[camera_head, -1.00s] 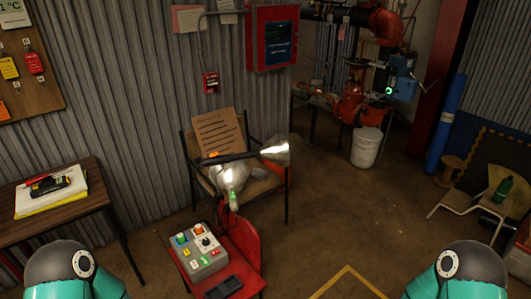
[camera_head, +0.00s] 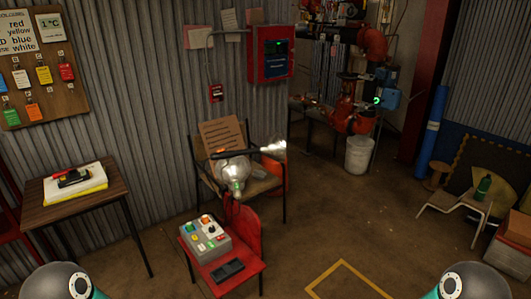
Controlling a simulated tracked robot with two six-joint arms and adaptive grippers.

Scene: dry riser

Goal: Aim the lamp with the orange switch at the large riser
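Two shiny lamp heads show at the armchair in the middle of the head view. A round silver lamp (camera_head: 232,169) faces roughly towards me, with a green glint below it. A second, cone-shaped lamp head (camera_head: 273,148) sits at the right end of a dark bar and points right. Red riser pipes (camera_head: 372,42) with valves stand in the back right recess; which one is the large riser I cannot tell. Only my teal arm parts show at the bottom corners; both grippers are out of view.
A grey control box (camera_head: 205,240) with coloured buttons stands on a red chair (camera_head: 246,270) in front. A wooden table (camera_head: 118,190) stands left, a white bucket (camera_head: 359,155) below the pipes. Open floor lies right of the red chair, with yellow marking (camera_head: 342,264).

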